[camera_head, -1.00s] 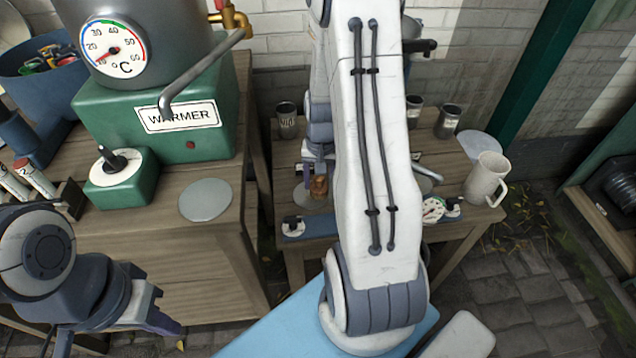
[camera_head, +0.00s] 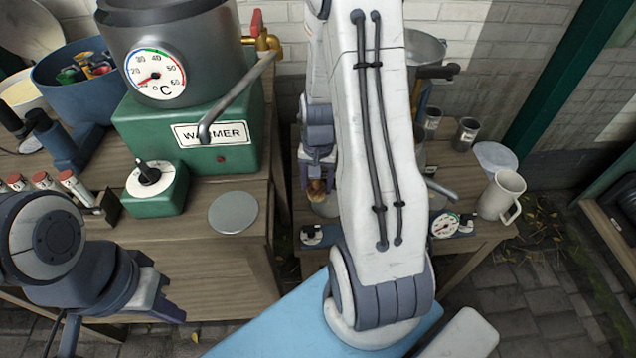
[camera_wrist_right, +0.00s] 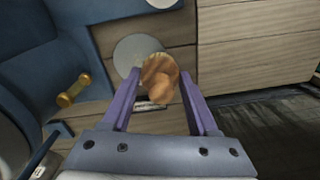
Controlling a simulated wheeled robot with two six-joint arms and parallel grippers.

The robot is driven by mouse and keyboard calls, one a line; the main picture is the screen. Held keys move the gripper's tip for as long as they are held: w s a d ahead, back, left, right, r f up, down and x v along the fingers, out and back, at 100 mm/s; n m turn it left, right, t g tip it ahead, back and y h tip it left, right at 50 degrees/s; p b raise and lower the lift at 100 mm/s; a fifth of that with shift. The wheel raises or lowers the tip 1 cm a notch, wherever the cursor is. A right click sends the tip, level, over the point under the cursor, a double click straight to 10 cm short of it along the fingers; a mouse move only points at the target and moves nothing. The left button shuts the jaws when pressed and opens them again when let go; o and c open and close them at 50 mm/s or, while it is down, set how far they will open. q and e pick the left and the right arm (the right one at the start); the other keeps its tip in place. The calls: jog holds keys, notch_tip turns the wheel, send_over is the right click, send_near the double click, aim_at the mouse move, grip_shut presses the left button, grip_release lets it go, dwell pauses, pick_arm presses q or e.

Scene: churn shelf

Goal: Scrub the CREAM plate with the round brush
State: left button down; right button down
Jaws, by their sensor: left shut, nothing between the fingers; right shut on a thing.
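My right gripper (camera_wrist_right: 158,88) is shut on the round brush (camera_wrist_right: 160,76), a brown, rounded thing held between its purple fingers. In the head view the brush (camera_head: 316,187) hangs over the lower table at a grey disc (camera_head: 326,207), partly behind my right arm. Whether it touches the disc I cannot tell. A small white plate with dark marks (camera_wrist_right: 150,106) shows just beyond the fingers in the wrist view; its lettering is unreadable, so I cannot tell whether it is the CREAM plate. My left gripper (camera_head: 172,312) is shut and empty at the lower left.
The green warmer (camera_head: 190,140) with its metal pot (camera_head: 170,50) and spout stands on the left wooden table, beside another grey disc (camera_head: 233,212). A white jug (camera_head: 499,195) and dark cups (camera_head: 466,133) stand on the lower table. My right arm hides its middle.

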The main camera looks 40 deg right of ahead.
jog(key=shift+r+p, duration=1.7)
jog(key=shift+r, duration=0.35)
